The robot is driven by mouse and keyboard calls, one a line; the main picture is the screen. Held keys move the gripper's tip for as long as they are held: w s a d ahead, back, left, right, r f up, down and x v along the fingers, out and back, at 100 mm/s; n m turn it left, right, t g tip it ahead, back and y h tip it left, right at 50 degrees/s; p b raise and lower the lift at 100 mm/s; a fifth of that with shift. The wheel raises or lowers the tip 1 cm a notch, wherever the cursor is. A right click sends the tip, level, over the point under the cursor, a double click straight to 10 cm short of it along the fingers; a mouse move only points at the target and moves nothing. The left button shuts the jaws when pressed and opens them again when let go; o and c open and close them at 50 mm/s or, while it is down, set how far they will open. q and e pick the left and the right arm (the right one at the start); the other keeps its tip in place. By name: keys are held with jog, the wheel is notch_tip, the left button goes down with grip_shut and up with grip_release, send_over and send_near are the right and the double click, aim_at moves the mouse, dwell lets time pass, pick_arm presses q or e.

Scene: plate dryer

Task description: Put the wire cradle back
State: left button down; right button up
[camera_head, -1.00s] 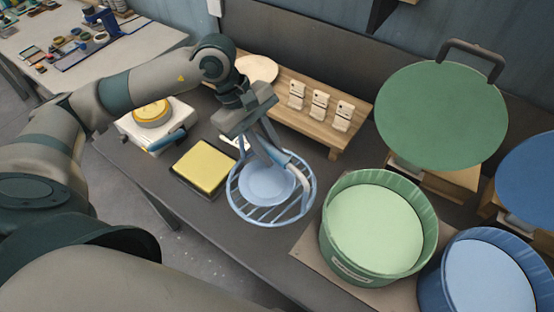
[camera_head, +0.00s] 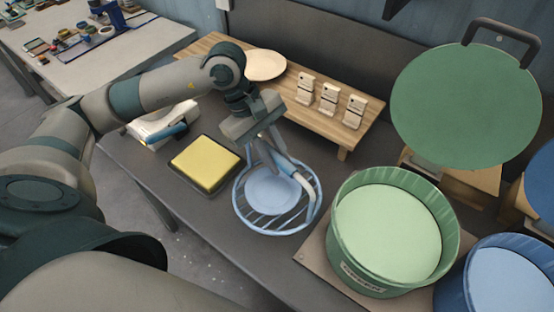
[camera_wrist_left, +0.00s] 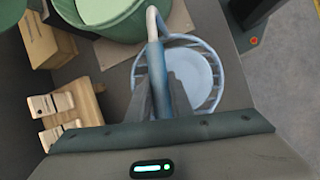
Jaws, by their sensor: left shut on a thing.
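The wire cradle (camera_head: 313,217) is a round light-blue wire basket with a tall bent handle (camera_head: 303,177) and a pale blue plate (camera_head: 272,190) in it. It is beside the green tub, with the yellow pad to its left. My left gripper (camera_head: 270,152) is above the cradle and shut on its handle. The left wrist view shows the handle (camera_wrist_left: 154,40) running up between the fingers (camera_wrist_left: 163,95), with the cradle's ring (camera_wrist_left: 217,75) beyond. I cannot tell whether the cradle touches the table. My right gripper is not in view.
The green tub (camera_head: 345,262) stands close right of the cradle, with a blue tub (camera_head: 455,290) beyond. A green lid (camera_head: 467,108) stands behind. A wooden rack (camera_head: 345,152) with pale holders and a yellow pad (camera_head: 205,162) are nearby. Bare table lies in front.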

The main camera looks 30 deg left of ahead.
aim_at(284, 188)
pick_arm(q)
jog(key=shift+f, duration=0.15)
dwell(0.3)
jog(key=shift+f+b, duration=0.45)
jog(key=shift+f, duration=1.45)
jog(key=shift+f+b, duration=1.15)
jog(key=shift+b, duration=0.3)
jog(key=shift+f+b, duration=0.3)
jog(key=shift+b, duration=0.4)
jog(key=c, duration=1.5)
grip_release()
jog(key=shift+a+r, duration=0.1)
